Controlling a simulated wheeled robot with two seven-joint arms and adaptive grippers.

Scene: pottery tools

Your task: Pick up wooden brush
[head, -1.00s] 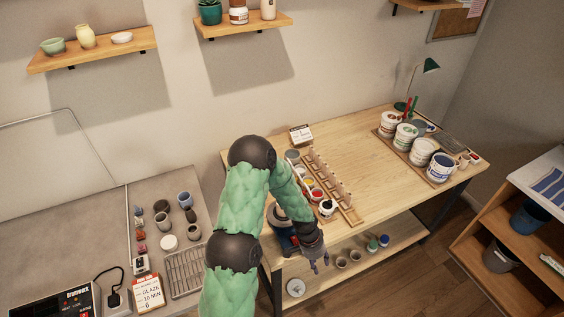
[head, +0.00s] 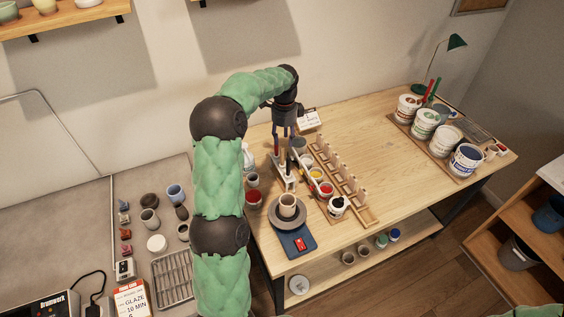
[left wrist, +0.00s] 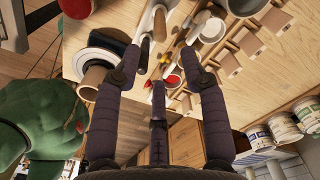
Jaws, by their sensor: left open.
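My left gripper (head: 285,131) is open and points down over the brush stand on the wooden table. Its open fingers also show in the left wrist view (left wrist: 157,65). Several brushes and tools stand upright in the pale stand (head: 283,180), just below and around the fingertips. In the left wrist view, a brush with a tan wooden handle (left wrist: 160,22) lies beyond the gap between the fingers. Nothing is visibly held. Which brush is the wooden one, and whether a finger touches it, I cannot tell. My right gripper is out of view.
A blue-based wheel with a cup (head: 288,206) stands in front of the stand. Paint pots (head: 326,190) and a wooden rack (head: 345,190) are close on the right. A white sign (head: 308,121) stands behind. Labelled tubs (head: 466,160) are far right; the table between is clear.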

